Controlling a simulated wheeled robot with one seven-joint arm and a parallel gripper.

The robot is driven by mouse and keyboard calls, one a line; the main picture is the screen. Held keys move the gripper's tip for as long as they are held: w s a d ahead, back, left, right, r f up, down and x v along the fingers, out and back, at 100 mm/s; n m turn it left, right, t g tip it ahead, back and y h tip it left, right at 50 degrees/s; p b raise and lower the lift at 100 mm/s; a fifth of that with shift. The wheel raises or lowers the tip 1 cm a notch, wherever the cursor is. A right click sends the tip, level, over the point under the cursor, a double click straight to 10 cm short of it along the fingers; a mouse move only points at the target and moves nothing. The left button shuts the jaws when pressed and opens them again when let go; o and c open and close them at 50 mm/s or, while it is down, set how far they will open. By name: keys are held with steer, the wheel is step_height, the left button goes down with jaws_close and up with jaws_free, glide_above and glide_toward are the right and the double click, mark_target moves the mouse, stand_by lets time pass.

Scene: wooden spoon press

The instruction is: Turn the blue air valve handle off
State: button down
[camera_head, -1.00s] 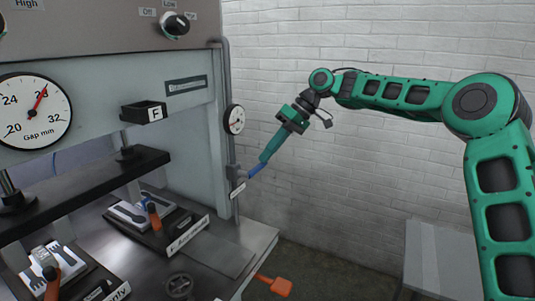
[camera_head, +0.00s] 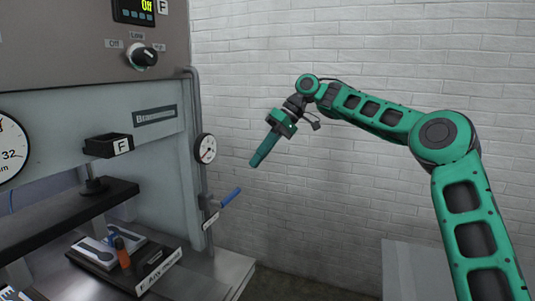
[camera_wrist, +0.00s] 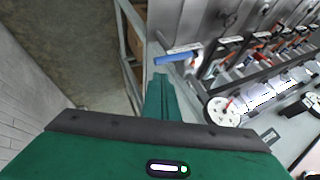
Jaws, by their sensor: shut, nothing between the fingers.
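The blue air valve handle (camera_head: 231,197) sticks out from the grey pipe at the right side of the press, slanting up to the right in the head view. Its pipe end sits close to a white tag (camera_head: 210,220). It also shows in the wrist view (camera_wrist: 178,59), just beyond my fingertips. My gripper (camera_head: 254,163) is shut and empty. It points down to the left, above and slightly right of the handle, with a visible gap between them. In the wrist view my closed fingers (camera_wrist: 161,78) point toward the handle.
A small round gauge (camera_head: 205,149) is on the pipe above the handle. The press frame (camera_head: 160,145) stands to the left, with a selector knob (camera_head: 143,56) above. A white brick wall (camera_head: 330,190) is behind. Space right of the handle is clear.

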steer(key=shift+w+d+r, duration=0.45)
steer(key=shift+w+d, duration=0.1)
steer(key=shift+d, duration=0.25)
steer(key=shift+w+d+r, duration=0.4)
steer(key=shift+w+d, duration=0.15)
steer(key=shift+d, duration=0.25)
steer(key=s+d+f+m+t+h, duration=0.15)
steer(key=s+d+f+m, duration=0.25)
steer(key=s+d, duration=0.6)
steer(key=s+d+f+m+h, duration=0.3)
steer(key=s+d+m, duration=0.1)
steer(key=s+d, duration=0.55)
steer(key=s+d+f+m+h, duration=0.3)
steer(key=s+d+f+m, duration=0.15)
steer(key=s+d, duration=0.55)
steer(key=s+d+f+m, duration=0.2)
steer(key=s+d+f, duration=0.1)
steer(key=s, duration=0.7)
steer(key=s+d+f+m, duration=0.3)
steer(key=s+d+f, duration=0.1)
steer(key=s, duration=0.5)
steer(key=shift+s+f+t, duration=0.35)
steer(key=shift+s, duration=0.05)
